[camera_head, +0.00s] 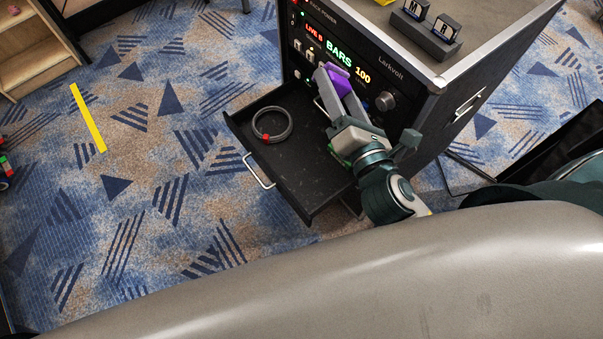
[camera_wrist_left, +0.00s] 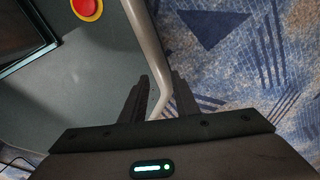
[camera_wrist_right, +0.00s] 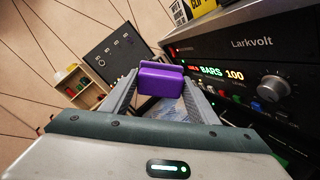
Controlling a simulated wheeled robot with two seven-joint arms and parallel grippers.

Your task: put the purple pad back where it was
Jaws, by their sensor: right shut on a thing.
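The purple pad (camera_head: 339,76) is held between the fingertips of my right gripper (camera_head: 338,84), in front of the rack's lit front panel and above the open drawer (camera_head: 318,205). In the right wrist view the purple pad (camera_wrist_right: 161,79) is a small block with a rim, squeezed between both fingers, with the panel to its right. My left gripper (camera_wrist_left: 158,88) shows only in its own wrist view; its fingers are apart. A grey bar (camera_wrist_left: 150,50) appears between or behind them; I cannot tell whether they touch it.
The drawer holds a grey cable coil (camera_head: 272,125) with a red piece. The rack (camera_head: 480,75) carries a dark holder (camera_head: 426,35) with two lettered blocks on top. A yellow strip (camera_head: 88,118) lies on the carpet. A wooden shelf (camera_head: 35,60) stands far left.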

